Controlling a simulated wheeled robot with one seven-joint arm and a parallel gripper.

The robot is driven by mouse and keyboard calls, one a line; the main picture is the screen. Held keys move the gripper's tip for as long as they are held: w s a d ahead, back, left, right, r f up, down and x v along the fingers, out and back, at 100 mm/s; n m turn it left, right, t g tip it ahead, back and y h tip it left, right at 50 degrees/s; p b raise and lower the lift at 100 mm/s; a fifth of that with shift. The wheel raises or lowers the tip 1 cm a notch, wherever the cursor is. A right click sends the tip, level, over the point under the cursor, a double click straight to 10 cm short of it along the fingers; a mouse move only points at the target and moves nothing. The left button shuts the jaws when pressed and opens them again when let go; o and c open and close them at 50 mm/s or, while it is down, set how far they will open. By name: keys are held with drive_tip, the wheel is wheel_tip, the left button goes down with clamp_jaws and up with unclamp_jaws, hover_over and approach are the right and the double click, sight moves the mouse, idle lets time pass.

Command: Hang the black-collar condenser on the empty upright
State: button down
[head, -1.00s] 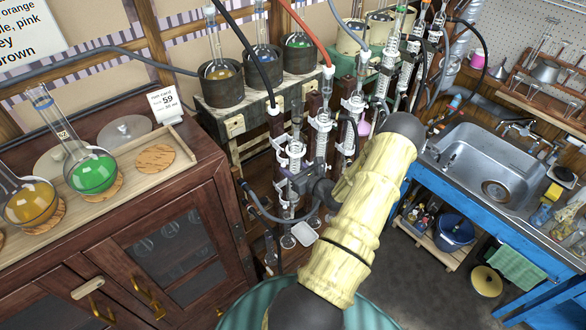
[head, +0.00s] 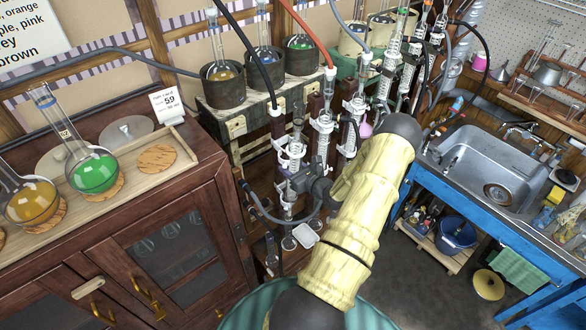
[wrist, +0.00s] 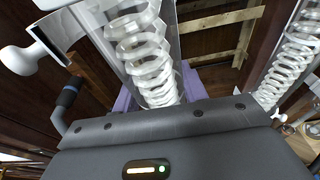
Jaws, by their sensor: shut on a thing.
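My gripper (head: 308,184) is shut on a glass condenser (head: 289,160) in front of the rack, left of the picture's middle in the head view. In the wrist view the condenser's white coil (wrist: 147,55) rises upright in its clear jacket, just beyond the dark gripper body. Lavender parts show on both sides of its lower end. I cannot make out a black collar on it.
Another coiled condenser (wrist: 296,50) stands close on the right in the wrist view. More condensers (head: 387,70) and hoses crowd the rack to the right. A wooden cabinet (head: 110,230) with flasks is at left, and a blue sink bench (head: 470,220) at right.

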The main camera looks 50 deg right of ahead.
drive_tip(key=shift+w+d+r, duration=0.1)
drive_tip(key=shift+w+r, duration=0.15)
drive_tip(key=shift+w, duration=0.4)
drive_tip(key=shift+w+r, duration=0.3)
drive_tip(key=shift+w, duration=0.05)
idle(0.5)
drive_tip(key=shift+w+f+b, duration=0.1)
drive_tip(key=shift+f+b, duration=0.05)
drive_tip(key=shift+b, duration=0.15)
drive_tip(key=shift+f, duration=0.45)
drive_tip(key=shift+s+f, duration=0.1)
drive_tip(key=shift+s, duration=0.25)
drive_tip(key=shift+s+g+p, duration=0.35)
drive_tip(key=shift+g+p, duration=0.15)
drive_tip(key=shift+p, duration=0.25)
drive_tip(key=shift+s+r+g+p, duration=0.35)
drive_tip(key=shift+s+g+p, duration=0.2)
drive_tip(key=shift+p, duration=0.4)
idle(0.6)
drive_tip(key=shift+w+r, duration=0.15)
drive_tip(key=shift+w, duration=0.1)
idle(0.6)
